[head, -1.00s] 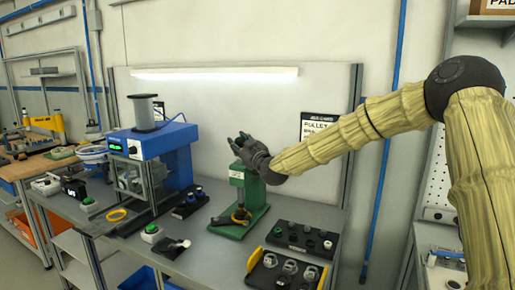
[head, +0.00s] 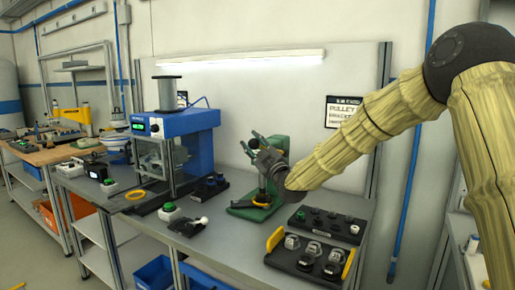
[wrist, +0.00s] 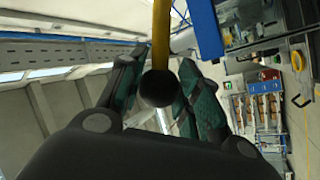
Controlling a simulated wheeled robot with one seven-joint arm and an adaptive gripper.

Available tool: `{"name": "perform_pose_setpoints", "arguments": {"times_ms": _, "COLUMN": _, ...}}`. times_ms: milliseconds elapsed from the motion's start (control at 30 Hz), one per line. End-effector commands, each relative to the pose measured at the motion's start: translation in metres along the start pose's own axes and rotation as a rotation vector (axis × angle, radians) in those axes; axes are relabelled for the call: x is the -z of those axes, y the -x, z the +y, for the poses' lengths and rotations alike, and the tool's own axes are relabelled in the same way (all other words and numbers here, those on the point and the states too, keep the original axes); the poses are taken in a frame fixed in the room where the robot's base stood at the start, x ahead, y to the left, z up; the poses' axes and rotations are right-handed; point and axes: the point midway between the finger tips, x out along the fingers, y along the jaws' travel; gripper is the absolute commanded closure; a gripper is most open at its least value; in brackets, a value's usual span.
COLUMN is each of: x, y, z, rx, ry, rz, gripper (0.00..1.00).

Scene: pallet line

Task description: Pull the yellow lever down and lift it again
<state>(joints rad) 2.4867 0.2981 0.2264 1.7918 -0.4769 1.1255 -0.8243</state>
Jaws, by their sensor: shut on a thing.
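The green press (head: 280,152) stands on the grey bench, partly hidden behind my gripper. My gripper (head: 254,147) is in front of its upper part in the head view. In the wrist view, the yellow lever (wrist: 162,30) runs down from the top edge and ends in a dark round knob (wrist: 158,89). The knob sits between the two green-black fingers of my gripper (wrist: 161,64), which are shut on it. In the head view the lever is hidden by my gripper and cannot be made out.
A blue machine (head: 187,135) stands left of the press. A black tray with yellow handles (head: 307,264) and a dark parts tray (head: 327,224) lie in front right. A green button box (head: 168,211) is front left. A lit lamp bar (head: 235,59) crosses the panel behind.

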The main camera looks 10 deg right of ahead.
Motion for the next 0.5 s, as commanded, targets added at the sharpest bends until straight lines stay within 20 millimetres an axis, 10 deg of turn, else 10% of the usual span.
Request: {"name": "perform_pose_setpoints", "arguments": {"times_ms": 500, "x": -0.02, "y": 0.019, "z": -0.033, "rx": -0.014, "ry": 0.128, "rz": 0.081, "gripper": 1.0}}
